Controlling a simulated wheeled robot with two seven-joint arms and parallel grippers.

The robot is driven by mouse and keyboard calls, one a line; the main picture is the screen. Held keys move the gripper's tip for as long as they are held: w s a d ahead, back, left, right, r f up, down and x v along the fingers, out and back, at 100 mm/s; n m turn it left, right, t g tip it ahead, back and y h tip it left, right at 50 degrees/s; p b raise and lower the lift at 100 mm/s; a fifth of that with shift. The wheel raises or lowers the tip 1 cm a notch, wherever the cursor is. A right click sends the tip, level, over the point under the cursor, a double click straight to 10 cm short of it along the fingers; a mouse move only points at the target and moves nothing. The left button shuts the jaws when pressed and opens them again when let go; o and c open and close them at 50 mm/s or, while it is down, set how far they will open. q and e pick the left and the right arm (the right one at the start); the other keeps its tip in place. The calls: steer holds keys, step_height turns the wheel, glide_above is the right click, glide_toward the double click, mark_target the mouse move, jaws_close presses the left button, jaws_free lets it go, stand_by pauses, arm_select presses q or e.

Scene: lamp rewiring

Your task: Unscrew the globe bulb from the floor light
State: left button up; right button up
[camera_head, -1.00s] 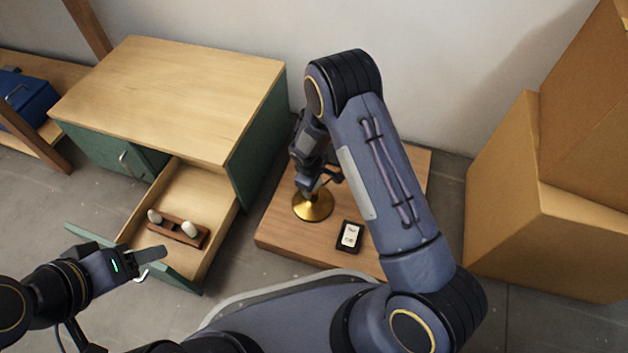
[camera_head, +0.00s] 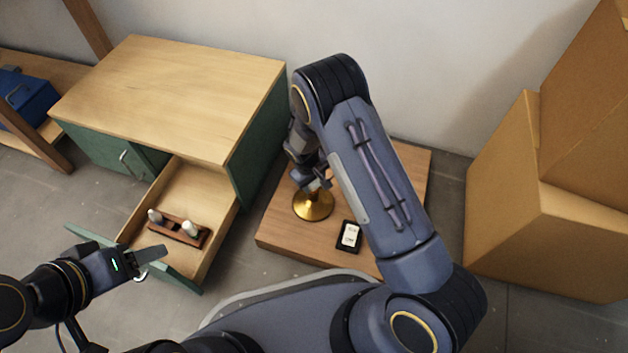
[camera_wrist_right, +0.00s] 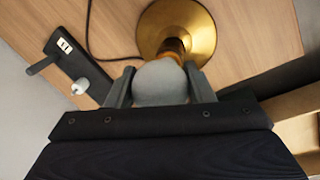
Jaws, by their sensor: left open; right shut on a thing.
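The floor light is a brass lamp with a round base (camera_head: 313,205) standing on a low wooden platform. Its base also shows in the right wrist view (camera_wrist_right: 176,28). The globe bulb (camera_wrist_right: 160,84) is a pale sphere at the top of the brass stem, seen in the right wrist view. My right gripper (camera_wrist_right: 160,90) is shut on the globe bulb, with one finger on each side. In the head view my right gripper and arm hide the bulb. My left gripper (camera_head: 150,262) is open and empty, beside the front of the open drawer.
The open drawer (camera_head: 165,185) of the green cabinet (camera_head: 255,135) holds a brown rack (camera_head: 178,232) with two white bulbs. A black switch box (camera_head: 349,237) with a white face lies on the platform (camera_head: 290,240). Cardboard boxes (camera_head: 535,200) stand at the right.

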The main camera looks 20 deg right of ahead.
steer(key=n, duration=0.4)
steer(key=shift+d+n+t+y, duration=0.15)
steer(key=shift+n+t+y, duration=0.15)
steer(key=n, duration=0.2)
steer(key=shift+w+n+t, duration=0.15)
steer(key=shift+n+t, duration=0.15)
steer(key=shift+r+n+y+p, duration=0.15)
steer(key=shift+n+y+p, duration=0.35)
steer(key=shift+n, duration=0.7)
steer(key=n+p, duration=0.1)
steer(key=n, duration=0.2)
steer(key=shift+r+n+y+p, duration=0.1)
steer(key=shift+n+y+p, duration=0.2)
steer(key=shift+n, duration=0.8)
steer(key=shift+w+f, duration=0.1)
steer(key=shift+f, duration=0.1)
